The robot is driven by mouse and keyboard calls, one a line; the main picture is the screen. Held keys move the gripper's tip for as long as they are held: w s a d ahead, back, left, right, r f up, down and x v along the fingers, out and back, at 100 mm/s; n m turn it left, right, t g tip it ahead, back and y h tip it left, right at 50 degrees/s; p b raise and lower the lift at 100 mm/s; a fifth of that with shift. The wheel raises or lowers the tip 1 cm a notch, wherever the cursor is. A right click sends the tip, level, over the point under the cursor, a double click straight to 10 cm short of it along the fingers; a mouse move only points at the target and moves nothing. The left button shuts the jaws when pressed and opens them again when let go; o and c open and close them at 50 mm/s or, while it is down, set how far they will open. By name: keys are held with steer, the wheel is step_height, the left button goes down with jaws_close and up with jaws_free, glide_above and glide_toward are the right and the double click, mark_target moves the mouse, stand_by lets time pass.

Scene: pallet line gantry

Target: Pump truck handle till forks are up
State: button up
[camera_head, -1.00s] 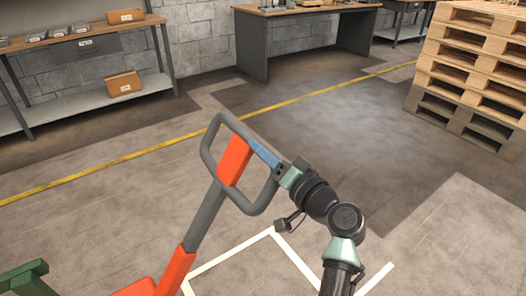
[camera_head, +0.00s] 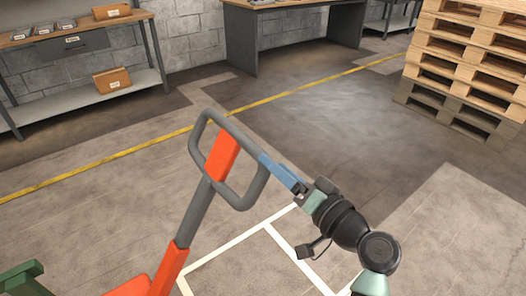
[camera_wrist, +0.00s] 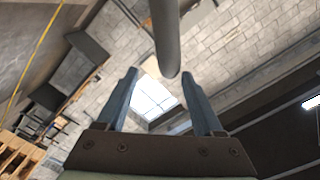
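The truck handle is a grey loop (camera_head: 197,139) with an orange centre piece (camera_head: 222,156) on a grey and orange shaft (camera_head: 197,212). It leans up to the right from the orange truck body at the bottom edge. My gripper (camera_head: 264,160) is at the loop's upper right corner, with its blue fingertips at the grey bar. In the wrist view the two blue fingers are apart and a grey bar (camera_wrist: 166,38) shows between and beyond their tips. The fingers do not close on it. The truck's forks cannot be made out.
A shelf (camera_head: 80,104) with boxes stands at the back left, a workbench (camera_head: 290,38) at the back. Stacked pallets (camera_head: 465,75) are at the right. A green object (camera_head: 22,280) is at the lower left. The floor between is clear, with yellow and white lines.

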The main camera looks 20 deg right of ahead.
steer(key=v, duration=0.5)
stand_by(0.4)
